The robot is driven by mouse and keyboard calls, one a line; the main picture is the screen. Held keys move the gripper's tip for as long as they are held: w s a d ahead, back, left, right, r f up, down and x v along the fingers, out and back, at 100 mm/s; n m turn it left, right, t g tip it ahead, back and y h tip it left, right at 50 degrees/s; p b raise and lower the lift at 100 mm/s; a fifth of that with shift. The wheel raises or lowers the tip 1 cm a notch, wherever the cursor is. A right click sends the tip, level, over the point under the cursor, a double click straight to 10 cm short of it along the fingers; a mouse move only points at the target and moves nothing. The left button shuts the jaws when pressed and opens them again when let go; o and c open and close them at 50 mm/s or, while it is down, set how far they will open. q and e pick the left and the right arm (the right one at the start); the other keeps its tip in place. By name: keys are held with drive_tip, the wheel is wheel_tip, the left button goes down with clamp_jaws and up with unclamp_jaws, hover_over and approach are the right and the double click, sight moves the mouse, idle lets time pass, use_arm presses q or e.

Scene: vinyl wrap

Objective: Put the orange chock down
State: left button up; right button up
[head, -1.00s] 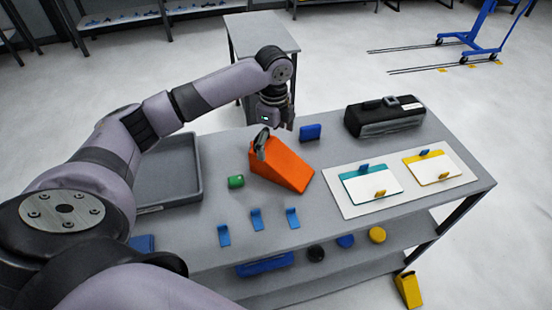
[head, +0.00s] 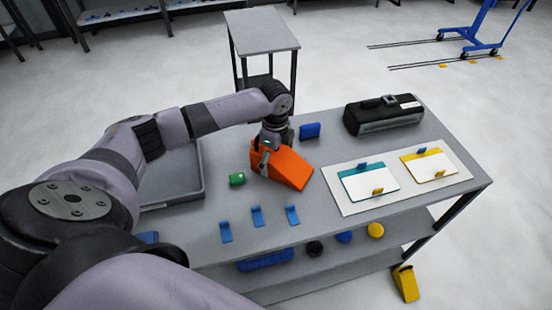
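The orange chock (head: 294,170) is a wedge at the middle of the grey table (head: 330,222), with its thin end toward the front right. It looks low, at or very near the tabletop; I cannot see a gap beneath it. My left gripper (head: 265,162) points down at the chock's tall left end. One finger lies against the chock's near side; the other finger is hidden. It appears shut on the chock. My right gripper is not in view.
A green block (head: 237,179) lies just left of the chock. A blue block (head: 310,131) stands behind it, and blue clips (head: 257,216) are in front. A white board (head: 345,205) and black case (head: 385,114) are to the right. A grey tray (head: 176,203) is to the left.

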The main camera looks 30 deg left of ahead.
use_arm(q)
drive_tip(key=shift+w+r, duration=0.1)
drive_tip(key=c, duration=1.7)
